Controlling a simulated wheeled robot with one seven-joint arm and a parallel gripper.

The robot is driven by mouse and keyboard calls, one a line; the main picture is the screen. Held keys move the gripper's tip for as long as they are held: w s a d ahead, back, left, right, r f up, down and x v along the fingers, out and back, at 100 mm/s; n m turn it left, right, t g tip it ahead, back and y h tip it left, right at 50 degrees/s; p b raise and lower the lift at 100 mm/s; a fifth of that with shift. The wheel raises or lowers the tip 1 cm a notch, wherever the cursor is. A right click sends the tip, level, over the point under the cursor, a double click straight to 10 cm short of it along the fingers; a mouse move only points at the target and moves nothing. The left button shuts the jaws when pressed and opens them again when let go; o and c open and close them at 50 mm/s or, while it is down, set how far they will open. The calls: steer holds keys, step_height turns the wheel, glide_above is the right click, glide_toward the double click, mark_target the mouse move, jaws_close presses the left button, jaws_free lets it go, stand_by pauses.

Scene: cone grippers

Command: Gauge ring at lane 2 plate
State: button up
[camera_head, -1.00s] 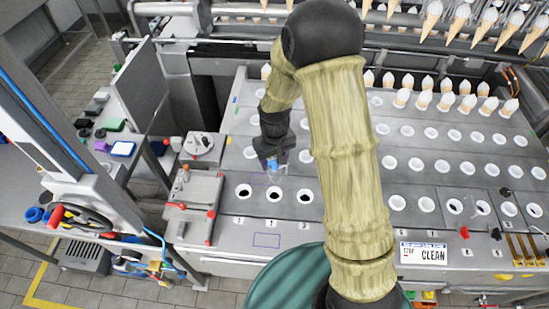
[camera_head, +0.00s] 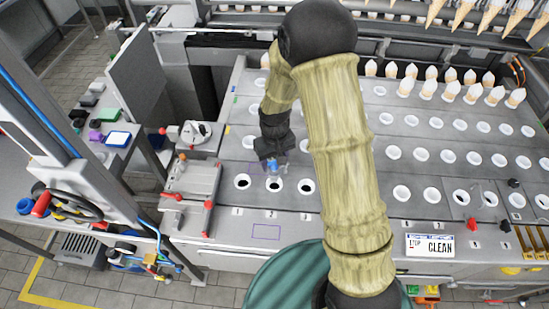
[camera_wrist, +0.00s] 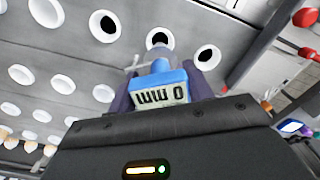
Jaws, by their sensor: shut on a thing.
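My gripper (camera_head: 272,160) is shut on the gauge, a small blue block (camera_head: 272,168) with a pale part below it. In the wrist view the gauge (camera_wrist: 162,80) sits between the dark fingers and its display reads "0 mm", upside down. Three plates with dark holes stand in a row: lane 1 (camera_head: 242,182), lane 2 (camera_head: 275,186) and lane 3 (camera_head: 306,187). The gauge's lower end overlaps the far edge of the lane 2 plate in the head view. I cannot tell whether it touches. The lane 2 hole also shows just beyond the gauge in the wrist view (camera_wrist: 158,37).
A grey fixture with red knobs (camera_head: 192,185) lies left of the plates. White cups fill the deck to the right, with cones (camera_head: 450,90) standing at the back. A "CLEAN" sign (camera_head: 430,246) is at the front right. The deck in front of the lane numbers is clear.

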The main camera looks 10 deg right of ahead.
mark_target(275, 172)
steer(key=shift+f+b, duration=2.45)
steer(key=shift+f, duration=1.1)
steer(key=o, duration=1.3)
step_height(275, 172, up, 17)
steer(key=b, duration=0.2)
steer(key=shift+r+b, duration=0.2)
steer(key=shift+b, duration=0.2)
